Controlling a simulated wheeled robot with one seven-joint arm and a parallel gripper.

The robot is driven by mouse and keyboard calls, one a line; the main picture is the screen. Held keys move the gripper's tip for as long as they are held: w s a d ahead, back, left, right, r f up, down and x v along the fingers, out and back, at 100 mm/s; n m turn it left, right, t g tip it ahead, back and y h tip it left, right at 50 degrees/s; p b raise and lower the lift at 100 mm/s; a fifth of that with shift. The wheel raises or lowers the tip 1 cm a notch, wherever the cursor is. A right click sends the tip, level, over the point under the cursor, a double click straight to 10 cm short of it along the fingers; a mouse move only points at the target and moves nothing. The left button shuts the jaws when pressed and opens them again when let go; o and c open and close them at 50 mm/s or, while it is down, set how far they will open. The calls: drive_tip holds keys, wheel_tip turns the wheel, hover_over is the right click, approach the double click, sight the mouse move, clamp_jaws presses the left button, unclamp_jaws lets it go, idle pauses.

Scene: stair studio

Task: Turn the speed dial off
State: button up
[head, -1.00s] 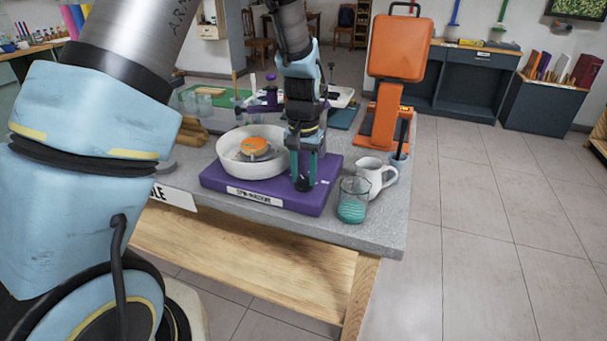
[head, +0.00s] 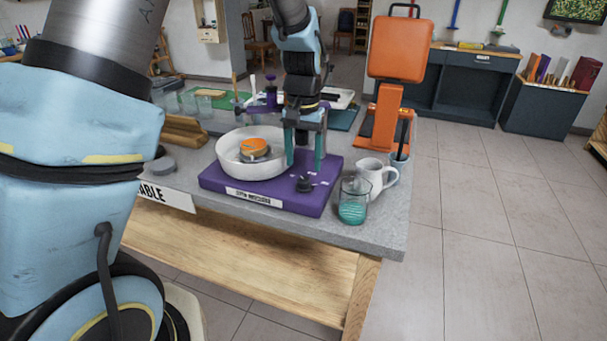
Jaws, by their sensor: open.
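The speed dial is a small black knob (head: 304,184) on the top right of the purple spin machine (head: 270,205), with small white marks beside it. I cannot tell which mark it points to. My gripper (head: 305,165) hangs above and slightly behind the dial, its two teal fingers spread apart with nothing between them. The fingers are clear of the knob. A white round bowl (head: 228,170) sits on the left of the machine with an orange disc-like piece (head: 254,147) inside.
A glass with teal contents (head: 352,208) and a white pitcher (head: 370,176) stand close to the machine's right. An orange device (head: 399,50) stands behind them. A wooden block (head: 185,130) lies at left. The grey table's (head: 380,233) front right corner is clear.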

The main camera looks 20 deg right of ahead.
sight(303, 180)
wheel_tip(303, 180, up, 6)
drive_tip(key=shift+f+b, duration=0.1)
drive_tip(key=shift+b, duration=0.3)
drive_tip(key=s+a+f+n, duration=0.1)
drive_tip(key=s+a+n, duration=0.1)
drive_tip(key=a, duration=1.3)
drive_tip(key=s+a+f+n+t, duration=0.1)
drive_tip(key=a+n, duration=0.4)
drive_tip(key=a, duration=1.1)
drive_tip(key=shift+s+f+t, duration=0.3)
drive_tip(key=shift+s+f, duration=0.15)
drive_tip(key=shift+s, duration=0.35)
